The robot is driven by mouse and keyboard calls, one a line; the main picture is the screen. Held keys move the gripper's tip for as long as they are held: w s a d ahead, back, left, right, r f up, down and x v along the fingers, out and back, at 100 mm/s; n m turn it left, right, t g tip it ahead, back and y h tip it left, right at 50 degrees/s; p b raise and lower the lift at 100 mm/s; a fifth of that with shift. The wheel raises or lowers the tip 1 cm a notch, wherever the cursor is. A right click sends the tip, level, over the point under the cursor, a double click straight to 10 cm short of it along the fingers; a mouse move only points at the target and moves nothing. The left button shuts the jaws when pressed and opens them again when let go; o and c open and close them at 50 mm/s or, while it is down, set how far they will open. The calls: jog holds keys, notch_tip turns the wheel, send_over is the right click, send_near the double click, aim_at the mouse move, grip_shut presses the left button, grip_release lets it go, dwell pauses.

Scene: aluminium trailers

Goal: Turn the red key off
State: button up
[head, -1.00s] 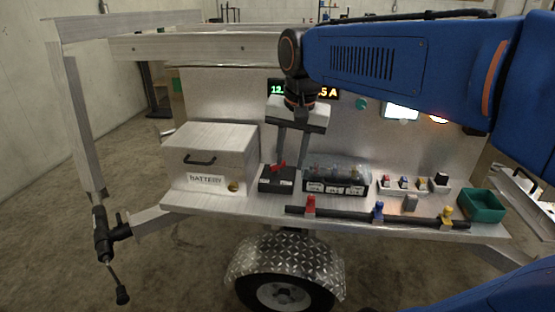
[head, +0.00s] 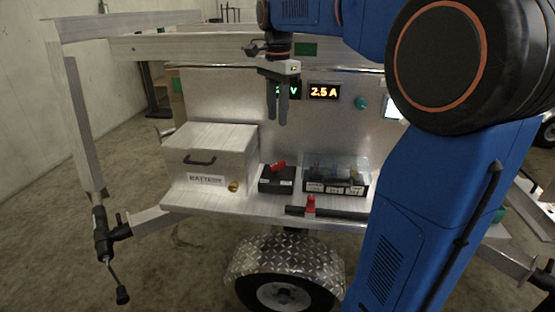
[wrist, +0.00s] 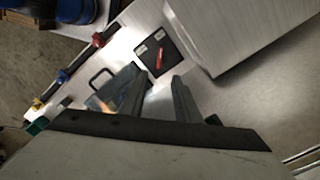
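The red key (head: 278,165) sits on top of a small black switch box (head: 276,184) on the trailer's shelf, right of the battery box. In the wrist view the red key (wrist: 160,58) shows as a thin bar on the black box, beyond the fingertips. My gripper (head: 277,120) hangs above the red key, in front of the metal back panel, with clear space between it and the key. Its two fingers point down and stand apart with nothing between them. The labels on the switch box are too small to read.
The battery box (head: 210,158) stands left of the switch box. A clear-lidded fuse box (head: 337,176) stands right of it. A red clamp (head: 311,204) sits on a black bar in front. An orange display (head: 323,92) reads 2.5 A. My arm hides the shelf's right part.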

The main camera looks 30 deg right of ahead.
aim_at(278, 163)
notch_tip(278, 163, down, 15)
jog(key=shift+f, duration=0.2)
dwell(0.3)
grip_shut()
